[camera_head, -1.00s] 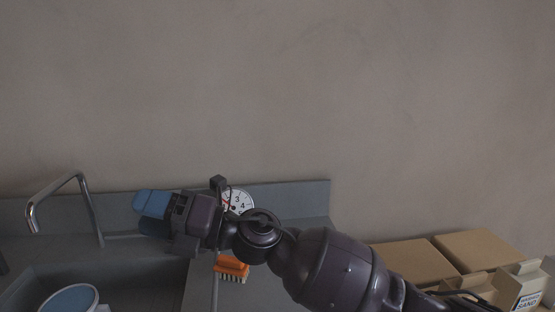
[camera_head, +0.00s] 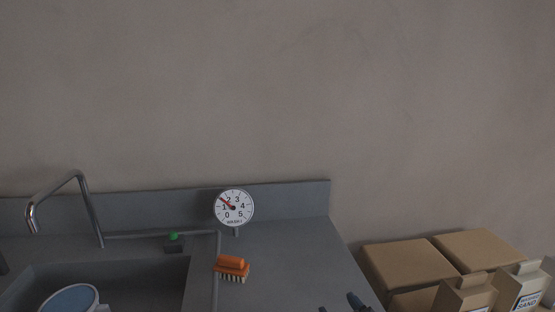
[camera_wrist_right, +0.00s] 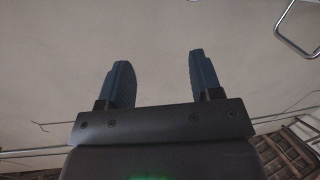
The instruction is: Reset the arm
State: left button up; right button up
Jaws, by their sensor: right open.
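My right gripper (camera_wrist_right: 160,82) is open and empty in the right wrist view, with its two blue fingers apart and a plain pale surface beyond them. In the head view only a small dark part of my right arm shows at the bottom edge, right of the middle. My left gripper is not in view.
A grey counter (camera_head: 285,262) holds a sink with a metal faucet (camera_head: 88,205) and a blue-and-white container (camera_head: 70,299). An orange brush (camera_head: 232,267), a round dial (camera_head: 234,207) and a green button (camera_head: 173,237) are near the back. Cardboard boxes (camera_head: 408,264) stand at right.

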jog(key=s+d+f+m+g+h, duration=0.2)
jog(key=s+d+f, duration=0.5)
jog(key=s+f, duration=0.3)
jog(key=s+d+f+m+g+h, duration=0.3)
jog(key=s+d+f, duration=0.4)
jog(key=s, duration=0.7)
notch_tip(320, 180, down, 3)
jog(key=shift+d+r, duration=0.15)
jog(key=shift+d, duration=0.1)
jog(key=shift+s, duration=0.1)
